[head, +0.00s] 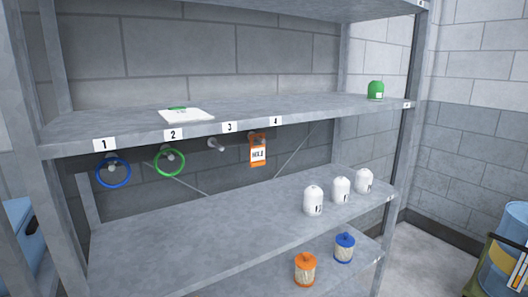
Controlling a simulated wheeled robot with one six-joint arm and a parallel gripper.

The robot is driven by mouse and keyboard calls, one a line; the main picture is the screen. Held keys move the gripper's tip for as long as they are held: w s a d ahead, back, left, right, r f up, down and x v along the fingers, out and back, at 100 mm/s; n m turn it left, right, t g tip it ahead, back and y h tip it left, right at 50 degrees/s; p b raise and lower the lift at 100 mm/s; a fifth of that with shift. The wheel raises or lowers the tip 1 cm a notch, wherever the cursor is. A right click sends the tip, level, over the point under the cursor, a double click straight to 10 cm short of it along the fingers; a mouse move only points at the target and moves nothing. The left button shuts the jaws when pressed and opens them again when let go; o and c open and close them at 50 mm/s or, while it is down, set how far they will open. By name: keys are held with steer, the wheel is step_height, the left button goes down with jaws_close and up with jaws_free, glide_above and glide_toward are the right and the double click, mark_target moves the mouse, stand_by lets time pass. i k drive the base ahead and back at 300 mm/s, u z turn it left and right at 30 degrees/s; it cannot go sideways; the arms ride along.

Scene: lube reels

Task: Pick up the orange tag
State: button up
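The orange tag (258,150) hangs from the peg under label 4 at the front edge of the shelf. It has a white panel with dark print, of which "HOLD" seems to be the word. It hangs roughly upright, clear of the shelf board below. My gripper is not in the head view, so its place and state are not shown.
A blue ring (113,187) and a green ring (169,177) hang under labels 1 and 2. Peg 3 (216,144) is bare. Three white containers (313,201) stand on the middle shelf (200,235). A green container (376,91) and white clipboard (186,115) are above.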

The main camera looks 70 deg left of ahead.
mark_target(256, 153)
steer(key=u, duration=0.5)
steer(key=i, duration=0.8)
steer(key=u, duration=1.3)
steer(key=i, duration=0.45)
steer(key=u, duration=0.35)
